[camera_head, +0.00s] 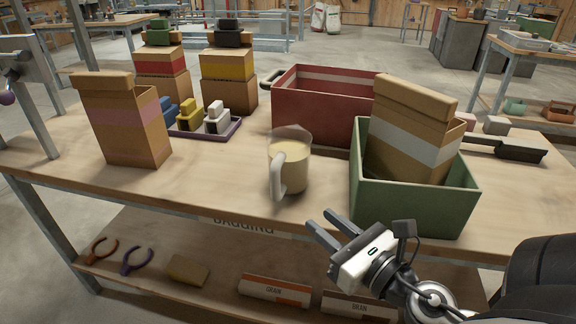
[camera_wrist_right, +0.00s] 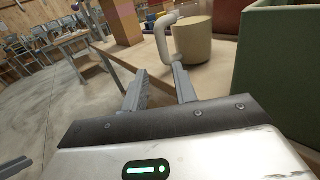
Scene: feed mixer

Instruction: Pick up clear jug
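The clear jug (camera_head: 290,165) stands upright on the wooden table near its front edge. It has a pale handle facing the front and a cream-coloured filling below a clear rim. It also shows in the right wrist view (camera_wrist_right: 193,43), beyond the fingertips, with its handle to the left. My right gripper (camera_head: 318,227) is open and empty, in front of the table edge and below and to the right of the jug, not touching it. In the right wrist view its two fingers (camera_wrist_right: 158,85) stand apart. My left gripper is not in view.
A green bin (camera_head: 405,205) holding a tall paper bag (camera_head: 415,130) stands close right of the jug. A red bin (camera_head: 320,108) is behind it. Bare tabletop lies left of the jug.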

